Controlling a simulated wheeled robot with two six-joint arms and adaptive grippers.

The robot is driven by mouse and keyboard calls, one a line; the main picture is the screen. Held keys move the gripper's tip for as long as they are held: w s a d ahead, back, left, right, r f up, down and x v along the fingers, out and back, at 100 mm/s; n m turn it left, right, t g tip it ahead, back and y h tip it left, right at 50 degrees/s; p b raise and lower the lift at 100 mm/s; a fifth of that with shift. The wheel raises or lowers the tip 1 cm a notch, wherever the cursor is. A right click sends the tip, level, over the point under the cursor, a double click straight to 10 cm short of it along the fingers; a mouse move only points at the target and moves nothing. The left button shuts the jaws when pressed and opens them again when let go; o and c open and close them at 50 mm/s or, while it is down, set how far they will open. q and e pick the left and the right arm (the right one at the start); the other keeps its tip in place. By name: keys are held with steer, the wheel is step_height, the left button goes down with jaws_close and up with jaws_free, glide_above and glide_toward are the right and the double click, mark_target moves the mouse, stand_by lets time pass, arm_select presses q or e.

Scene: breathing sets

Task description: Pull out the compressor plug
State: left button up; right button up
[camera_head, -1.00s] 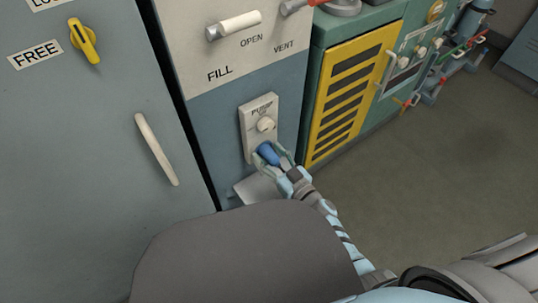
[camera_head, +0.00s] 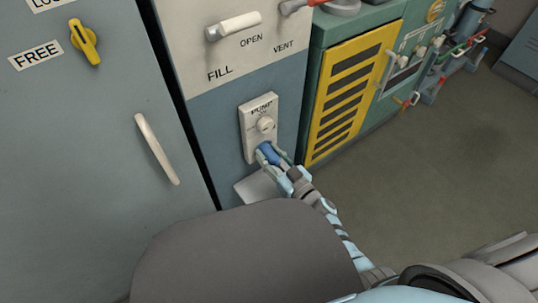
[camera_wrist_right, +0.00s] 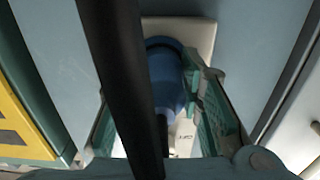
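A thick black cord-like band crosses in front and hides part of the plug and the other fingertip. My left gripper is not in view.
A round knob (camera_head: 265,124) is just above the plug. A pale flap or plate (camera_head: 257,187) is below the panel. A grey cabinet with a long handle (camera_head: 156,149) stands left, and a yellow vent grille (camera_head: 348,92) right. Open floor (camera_head: 440,170) lies at the right.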

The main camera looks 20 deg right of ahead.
mark_target(277, 163)
jaws_close()
steer(key=shift+s, duration=0.15)
steer(key=shift+p+v, duration=1.05)
steer(key=shift+v, duration=1.8)
